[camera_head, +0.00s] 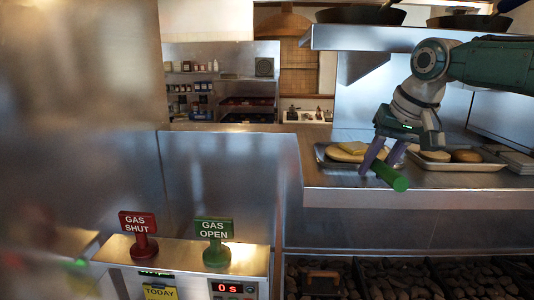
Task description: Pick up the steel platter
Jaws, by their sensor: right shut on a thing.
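Two shallow steel trays stand on the steel shelf at right. The left steel tray (323,158) holds a flat bun and a yellow slice, and the right steel tray (465,166) holds round buns. I cannot tell which is the steel platter. My right gripper (383,166) comes down in front of the trays, its purple fingers shut on a green cylinder (392,179), like a handle, that points toward me over the shelf's front edge. Whether the cylinder joins the left tray is hidden behind the fingers. My left gripper is not in view.
Dark pans (362,16) sit on the upper shelf (385,39). A red GAS SHUT sign (138,222) and a green GAS OPEN sign (214,229) stand on the steel box at lower left. The grill bed (400,278) lies below the shelf (345,185).

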